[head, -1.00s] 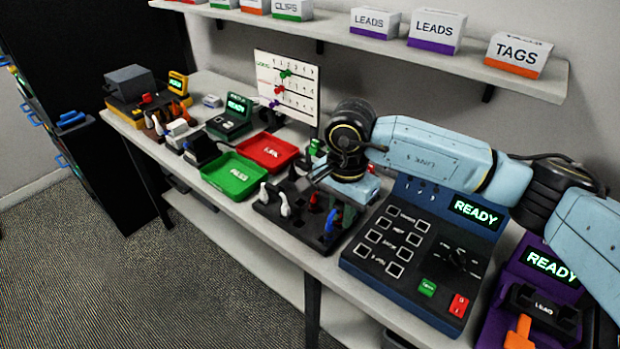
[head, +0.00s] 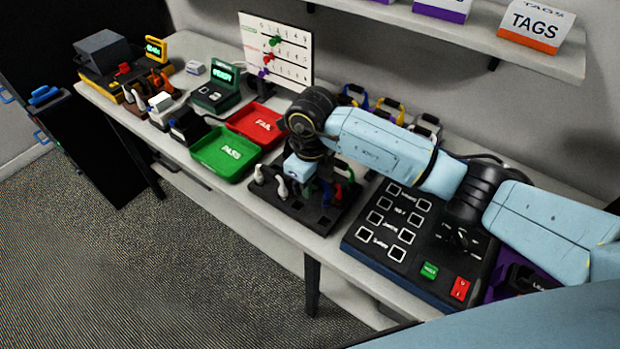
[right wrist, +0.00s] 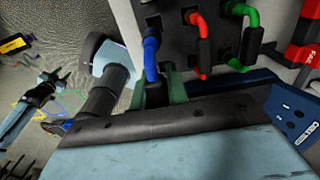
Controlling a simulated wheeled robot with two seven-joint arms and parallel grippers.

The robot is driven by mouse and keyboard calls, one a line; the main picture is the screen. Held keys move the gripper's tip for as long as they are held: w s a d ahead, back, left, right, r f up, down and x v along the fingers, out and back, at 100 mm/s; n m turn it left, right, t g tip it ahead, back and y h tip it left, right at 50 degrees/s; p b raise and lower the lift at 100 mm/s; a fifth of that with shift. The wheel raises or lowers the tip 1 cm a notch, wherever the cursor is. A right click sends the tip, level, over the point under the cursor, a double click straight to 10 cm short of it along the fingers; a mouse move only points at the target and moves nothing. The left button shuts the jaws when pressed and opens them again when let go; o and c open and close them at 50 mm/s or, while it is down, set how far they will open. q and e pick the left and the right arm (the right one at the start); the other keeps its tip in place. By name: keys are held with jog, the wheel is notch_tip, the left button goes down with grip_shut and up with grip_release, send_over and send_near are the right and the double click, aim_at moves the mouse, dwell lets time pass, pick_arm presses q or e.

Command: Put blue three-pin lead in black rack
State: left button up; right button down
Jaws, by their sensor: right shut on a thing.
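The black rack (head: 318,222) stands on the bench in the middle of the head view, with white, red and blue leads upright in it. My right gripper (head: 307,187) is low over the rack, and its fingertips are mostly hidden there. In the right wrist view, a blue lead (right wrist: 151,52) rises against the gripper's green finger pads (right wrist: 172,88). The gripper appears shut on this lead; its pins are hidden. Red leads (right wrist: 202,45) and a green lead (right wrist: 247,35) stand in the rack beside it. My left gripper is not recognisable in either view.
The green PASS tray (head: 225,154) and red FAIL tray (head: 257,124) lie left of the rack. A blue-black tester (head: 400,225) stands close on its right. Several coloured leads (head: 388,108) stand behind my right arm. The bench's front edge is near the rack.

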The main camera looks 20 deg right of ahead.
notch_tip(320, 180, down, 3)
jog(key=shift+f+b, duration=0.15)
jog(key=shift+b, duration=0.95)
jog(key=shift+f+b, duration=0.65)
jog(key=shift+f, duration=0.1)
jog(key=shift+f+b, duration=0.9)
jog(key=shift+f, duration=0.05)
dwell(0.9)
jog(key=c, duration=1.3)
grip_release()
jog(key=shift+o, duration=0.5)
